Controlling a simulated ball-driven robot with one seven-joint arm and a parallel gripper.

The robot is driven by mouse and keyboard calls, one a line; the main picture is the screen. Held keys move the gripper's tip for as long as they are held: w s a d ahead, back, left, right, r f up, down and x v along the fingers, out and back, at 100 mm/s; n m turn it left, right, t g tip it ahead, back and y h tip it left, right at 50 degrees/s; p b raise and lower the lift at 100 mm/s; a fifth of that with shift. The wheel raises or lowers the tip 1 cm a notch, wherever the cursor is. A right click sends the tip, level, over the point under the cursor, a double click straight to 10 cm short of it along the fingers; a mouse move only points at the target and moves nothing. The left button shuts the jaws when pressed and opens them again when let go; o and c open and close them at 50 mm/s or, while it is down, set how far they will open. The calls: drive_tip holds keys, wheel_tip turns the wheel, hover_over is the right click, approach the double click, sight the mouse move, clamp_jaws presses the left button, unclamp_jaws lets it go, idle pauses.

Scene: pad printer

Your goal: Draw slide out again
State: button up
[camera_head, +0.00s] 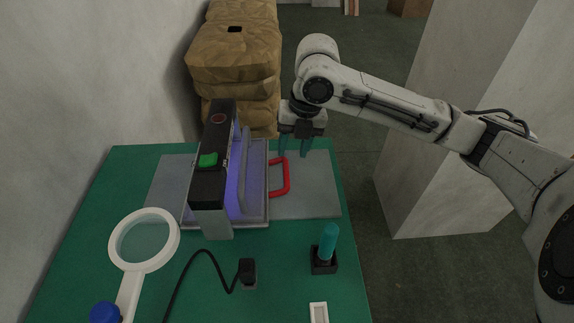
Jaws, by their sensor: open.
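The pad printer (211,182) stands on the green table, a black upright body with a green button and a red-ringed button on top. Purple light glows along its right side. A grey slide (258,209) sits at the printer's right side, with a red handle (285,178) on its right edge. My gripper (302,148) is open, with teal fingers pointing down, just beyond and to the right of the red handle. It appears empty, and I cannot tell whether a finger touches the handle.
A grey base plate (317,188) lies under the printer. A white magnifier (130,278), a black cable with a small box (247,272), a teal item in a black holder (327,247) and a small white tray (319,312) occupy the near table. Brown sacks (235,60) are stacked behind; a pale pillar (440,150) stands right.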

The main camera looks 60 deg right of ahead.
sight(286, 171)
drive_tip(key=f, duration=0.4)
drive_tip(key=w+a+f, duration=0.1)
drive_tip(key=f, duration=0.1)
drive_tip(key=shift+f, duration=0.4)
clamp_jaws()
